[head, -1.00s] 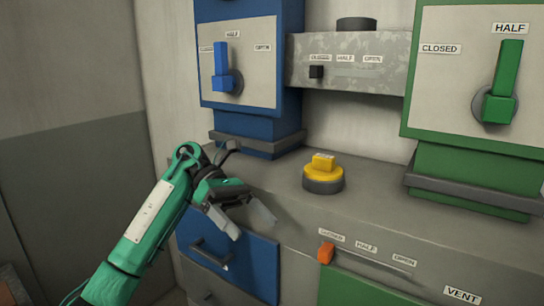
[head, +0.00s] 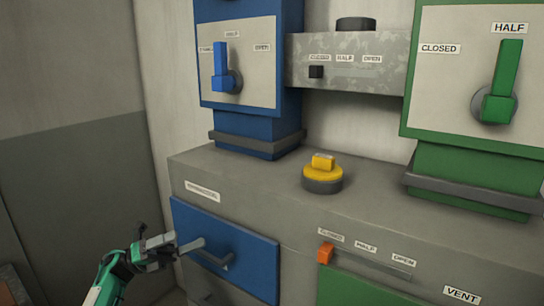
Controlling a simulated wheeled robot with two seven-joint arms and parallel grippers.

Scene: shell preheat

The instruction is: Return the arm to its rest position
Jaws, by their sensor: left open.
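My left gripper (head: 180,242), on a green and black arm, is low at the left of the head view. It is open, and I see nothing between its fingers. It is in front of the left part of the blue drawer front (head: 252,254), close to the drawer's dark handle (head: 222,262); I cannot tell whether it touches. My right gripper is not in view.
A blue lever (head: 221,66) and a green lever (head: 509,68) both point up at HALF. A black slider (head: 316,71) and an orange slider (head: 325,253) sit at CLOSED. A yellow knob (head: 323,164) stands on the grey ledge (head: 250,180).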

